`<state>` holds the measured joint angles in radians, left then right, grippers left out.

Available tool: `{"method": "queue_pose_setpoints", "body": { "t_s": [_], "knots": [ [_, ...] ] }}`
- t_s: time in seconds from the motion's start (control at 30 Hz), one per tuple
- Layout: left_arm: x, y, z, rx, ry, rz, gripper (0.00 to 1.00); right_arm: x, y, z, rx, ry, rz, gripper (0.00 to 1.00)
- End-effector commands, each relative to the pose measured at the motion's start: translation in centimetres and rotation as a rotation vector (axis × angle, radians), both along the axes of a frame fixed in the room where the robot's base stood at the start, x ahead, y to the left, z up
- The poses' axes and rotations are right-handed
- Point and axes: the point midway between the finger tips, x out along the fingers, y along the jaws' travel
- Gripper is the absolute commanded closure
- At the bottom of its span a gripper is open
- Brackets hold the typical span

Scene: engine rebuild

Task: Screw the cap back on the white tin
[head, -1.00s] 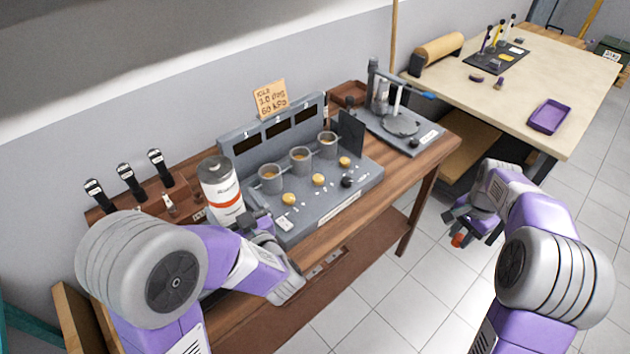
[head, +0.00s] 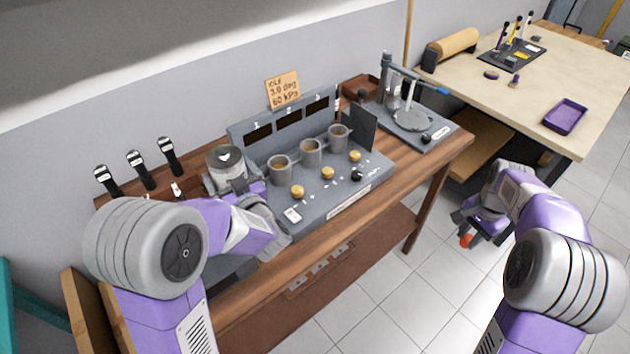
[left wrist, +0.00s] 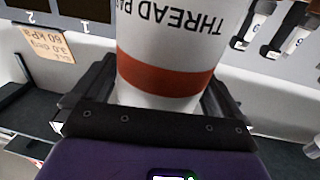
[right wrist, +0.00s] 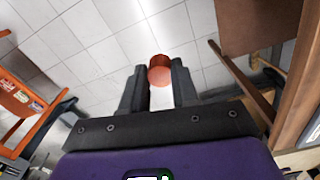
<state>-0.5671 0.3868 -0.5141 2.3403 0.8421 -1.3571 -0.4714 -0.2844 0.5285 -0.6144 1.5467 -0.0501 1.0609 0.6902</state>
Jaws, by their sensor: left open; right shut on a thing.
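The white tin (head: 225,160) stands at the left part of the workbench, partly hidden behind my left gripper. The left wrist view shows its white side (left wrist: 165,90) with an orange-red band and the upside-down words "THREAD PA". My left gripper (head: 237,186) is open, with a finger on each side of the tin; I cannot tell whether they touch it. My right gripper (head: 470,230) is shut on the red cap (head: 466,241), out over the floor right of the workbench. The right wrist view shows the cap (right wrist: 160,70) between the fingertips.
A grey console (head: 335,185) with three cups and several knobs stands right of the tin. Black-handled tools (head: 140,168) stand in a rack to the left. A grey stand (head: 412,120) is at the bench's right end. A pale table (head: 500,95) is further right.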

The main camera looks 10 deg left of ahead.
Motion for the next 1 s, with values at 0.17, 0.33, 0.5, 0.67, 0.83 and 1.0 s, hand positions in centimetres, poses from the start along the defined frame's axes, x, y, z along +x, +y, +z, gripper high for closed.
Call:
{"method": "queue_pose_setpoints", "body": {
  "t_s": [0.17,0.33,0.5,0.67,0.83,1.0],
  "knots": [
    [0.15,0.15,0.03,0.0,0.0,0.0,0.0,0.0,0.0,0.0,0.0,0.0,0.0,0.98],
    [0.14,0.13,0.02,0.0,0.0,0.0,0.0,0.0,0.0,0.01,0.0,0.0,0.0,0.98],
    [0.12,0.12,0.02,0.0,0.0,0.0,0.23,0.0,0.0,0.0,0.0,0.0,0.0,0.98],
    [0.12,0.11,0.01,0.0,0.0,0.0,0.47,0.0,0.0,0.0,0.0,0.0,0.0,0.98],
    [0.12,0.09,0.01,0.0,0.0,0.0,0.74,0.0,0.0,0.0,0.0,0.0,0.0,0.98],
    [0.15,0.09,0.15,0.001,-0.004,-0.001,0.95,0.0,0.0,0.0,0.0,0.0,0.0,0.98]
  ]
}}
